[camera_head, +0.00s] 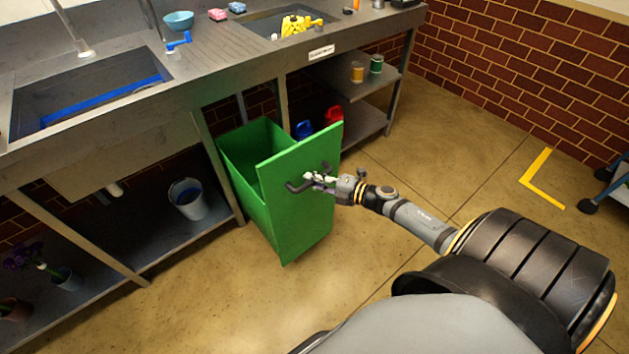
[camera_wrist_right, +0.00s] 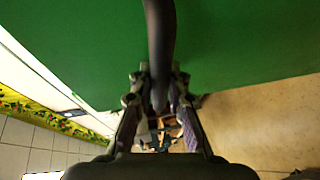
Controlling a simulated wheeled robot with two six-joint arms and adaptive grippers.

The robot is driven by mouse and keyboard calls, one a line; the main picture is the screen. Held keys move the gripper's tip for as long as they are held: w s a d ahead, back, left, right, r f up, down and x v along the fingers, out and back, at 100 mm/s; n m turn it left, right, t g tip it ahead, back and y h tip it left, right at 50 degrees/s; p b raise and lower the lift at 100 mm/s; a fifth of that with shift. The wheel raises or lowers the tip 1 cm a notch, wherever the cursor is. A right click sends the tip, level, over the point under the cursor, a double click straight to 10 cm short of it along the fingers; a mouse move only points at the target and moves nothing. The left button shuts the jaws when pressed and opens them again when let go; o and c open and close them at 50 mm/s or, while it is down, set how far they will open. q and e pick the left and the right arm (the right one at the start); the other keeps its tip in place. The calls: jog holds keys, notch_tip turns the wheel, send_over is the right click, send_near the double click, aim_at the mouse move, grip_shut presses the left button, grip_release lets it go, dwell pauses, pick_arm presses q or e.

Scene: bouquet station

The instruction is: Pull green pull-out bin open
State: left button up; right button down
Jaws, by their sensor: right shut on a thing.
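The green pull-out bin (camera_head: 288,222) stands partly out from under the steel counter in the head view, its open top showing behind the front panel. A dark bar handle (camera_head: 296,187) is on its front panel. My right gripper (camera_head: 312,180) is at this handle, shut on it. In the right wrist view the handle (camera_wrist_right: 160,50) runs down between the two fingers of the gripper (camera_wrist_right: 160,100), with the green panel (camera_wrist_right: 240,50) behind. My left gripper is not in view.
The steel counter (camera_head: 130,110) runs along the wall with two sinks. A bucket (camera_head: 187,198) stands on the lower shelf left of the bin. Red and blue items (camera_head: 333,116) sit behind the bin. The floor (camera_head: 400,170) to the right is clear up to a yellow corner mark (camera_head: 537,180).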

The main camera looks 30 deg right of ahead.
jog(key=c, duration=1.3)
grip_release()
jog(key=shift+s+d, duration=0.15)
jog(key=shift+s, duration=0.05)
jog(key=v, duration=1.1)
jog(key=shift+s, duration=0.25)
jog(key=shift+d, duration=0.15)
